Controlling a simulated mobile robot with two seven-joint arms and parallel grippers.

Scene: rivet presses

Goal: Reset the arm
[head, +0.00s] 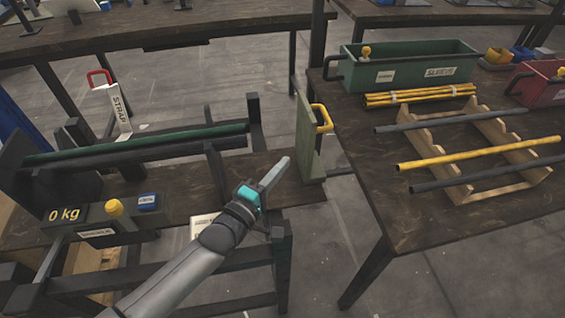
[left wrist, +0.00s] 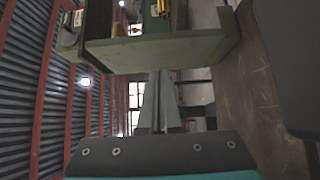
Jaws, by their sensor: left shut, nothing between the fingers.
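My left arm comes in from the bottom left in the head view. My left gripper (head: 277,172) is shut and empty, in the air in front of the wooden bench. Its fingers also show pressed together in the left wrist view (left wrist: 158,105). A green upright plate with a yellow handle (head: 321,118) stands just beyond the fingertips. The plate also shows across the upper part of the left wrist view (left wrist: 160,50). I cannot tell the exact gap between them. My right gripper is not in view.
Left of the gripper, a green rod (head: 140,143) and a dark rod lie in a black cradle beside the STRAP sign (head: 118,108). A 0 kg display (head: 65,214) is at front left. The right table holds a wooden rack (head: 470,190) with rods and a green bin (head: 410,66).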

